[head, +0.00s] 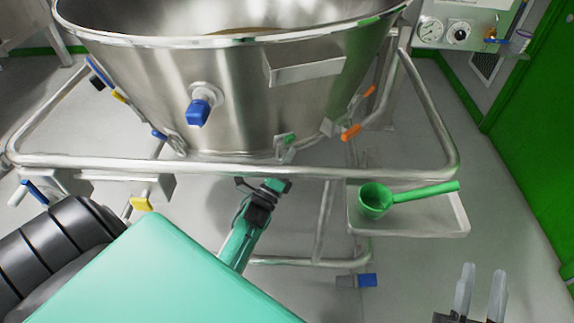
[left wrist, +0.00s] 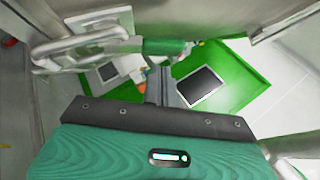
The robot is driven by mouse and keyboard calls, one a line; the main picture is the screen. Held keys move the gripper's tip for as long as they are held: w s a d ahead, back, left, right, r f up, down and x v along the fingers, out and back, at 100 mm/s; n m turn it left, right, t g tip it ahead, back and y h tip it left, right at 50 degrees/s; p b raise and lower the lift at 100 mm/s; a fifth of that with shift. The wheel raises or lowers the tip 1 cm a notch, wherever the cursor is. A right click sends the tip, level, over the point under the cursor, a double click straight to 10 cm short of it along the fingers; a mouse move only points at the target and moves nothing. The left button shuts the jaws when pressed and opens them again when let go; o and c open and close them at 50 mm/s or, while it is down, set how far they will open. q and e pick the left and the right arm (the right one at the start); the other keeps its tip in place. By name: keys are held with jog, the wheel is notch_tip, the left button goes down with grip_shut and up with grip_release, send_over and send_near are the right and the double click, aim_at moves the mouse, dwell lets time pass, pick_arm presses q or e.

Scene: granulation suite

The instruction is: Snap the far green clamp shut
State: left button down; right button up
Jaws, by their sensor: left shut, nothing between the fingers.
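A green clamp handle (head: 290,138) shows low on the front of the steel vessel, just above the rail. In the left wrist view the green handle (left wrist: 165,47) sticks out sideways from a steel clamp (left wrist: 85,50). I cannot tell whether this clamp is closed. My left gripper (head: 285,154) reaches up from below the rail, with its tips close to the handle. In the left wrist view my left gripper (left wrist: 157,75) is shut and empty, just short of the handle; contact is unclear. My right gripper (head: 481,285) is open and empty at the lower right.
The vessel (head: 230,90) sits inside a tubular rail (head: 330,172). Blue handles (head: 199,112), an orange handle (head: 351,132) and a yellow handle (head: 142,204) stick out nearby. A tray (head: 440,222) holds a green scoop (head: 375,201). Floor right of the tray is clear.

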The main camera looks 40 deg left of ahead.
pick_arm(q)
jog(key=shift+w+a+r+n+g+y+p, duration=0.15)
jog(key=shift+r+n+g+y+p, duration=0.4)
jog(key=shift+p, duration=0.6)
jog(key=shift+w+a+r+n+g+y+p, duration=0.15)
jog(key=shift+n+g+p, duration=0.1)
jog(key=shift+n+p, duration=0.7)
pick_arm(e)
jog(key=s+a+f+g+h, duration=0.1)
jog(key=s+f+g, duration=0.1)
jog(key=f+g, duration=0.4)
jog(key=s+f+g, duration=0.2)
jog(key=f+g, duration=0.4)
jog(key=f, duration=0.4)
jog(key=shift+s+a+n+h, duration=0.2)
jog(key=shift+a+n+h, duration=0.1)
jog(key=shift+a+h, duration=0.1)
pick_arm(q)
jog(key=shift+s, duration=0.1)
jog(key=shift+d+f, duration=0.1)
